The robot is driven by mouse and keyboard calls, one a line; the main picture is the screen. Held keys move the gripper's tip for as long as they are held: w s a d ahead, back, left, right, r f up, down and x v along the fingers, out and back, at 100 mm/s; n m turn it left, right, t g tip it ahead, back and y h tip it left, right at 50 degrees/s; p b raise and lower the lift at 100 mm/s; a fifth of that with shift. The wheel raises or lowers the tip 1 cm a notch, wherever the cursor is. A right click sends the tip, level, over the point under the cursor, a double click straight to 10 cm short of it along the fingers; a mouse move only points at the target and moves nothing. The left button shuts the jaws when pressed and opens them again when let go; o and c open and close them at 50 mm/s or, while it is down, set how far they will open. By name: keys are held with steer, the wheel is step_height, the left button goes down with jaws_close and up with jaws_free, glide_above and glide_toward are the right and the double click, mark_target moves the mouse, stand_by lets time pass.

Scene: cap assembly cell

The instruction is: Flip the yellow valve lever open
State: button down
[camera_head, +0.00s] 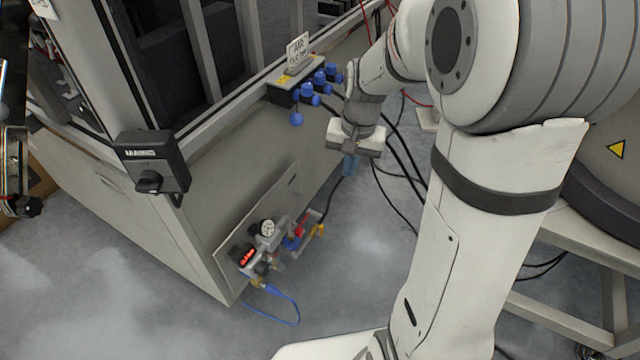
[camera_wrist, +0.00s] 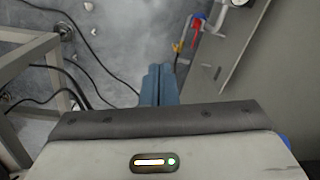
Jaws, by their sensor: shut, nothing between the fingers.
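The yellow valve lever (camera_head: 319,230) is on the right end of the pneumatic assembly, low on the cabinet's side. It also shows small in the wrist view (camera_wrist: 177,47), above and a little right of my fingers. My gripper (camera_head: 350,168) hangs above and to the right of the lever in the head view, apart from it. In the wrist view its blue fingers (camera_wrist: 158,84) are together with nothing between them. A red part (camera_head: 301,226) sits just left of the lever. The lever's exact angle is too small to tell.
The assembly carries a round gauge (camera_head: 267,228), a red-lit display (camera_head: 247,256) and a blue hose (camera_head: 294,309). Blue knobs (camera_head: 318,84) stick out on the cabinet edge near my arm. Black cables (camera_head: 400,150) hang right of my gripper. The floor before the valve looks clear.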

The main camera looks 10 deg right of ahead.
mark_target(321, 231)
steer(key=w+d+f+m+y, duration=0.1)
steer(key=w+f+m, duration=0.2)
steer(key=w+f, duration=0.4)
steer(key=w+d+f+m, duration=0.2)
steer(key=w+f, duration=0.6)
steer(key=w+d+f+m, duration=0.1)
steer(key=w+f+m, duration=0.1)
steer(key=f, duration=0.9)
steer(key=w+d+f+m+g+b, duration=0.1)
steer(key=w+d+f+m, duration=0.1)
steer(key=f, duration=1)
steer(key=shift+w+m+y, duration=0.4)
steer(key=shift+w+m, duration=0.3)
steer(key=shift+w, duration=0.15)
steer(key=shift+f, duration=0.15)
steer(key=s+a+f+b, duration=0.2)
steer(key=a+f+b, duration=0.3)
steer(key=f, duration=0.4)
steer(key=shift+a+f, duration=0.25)
steer(key=shift+a, duration=0.35)
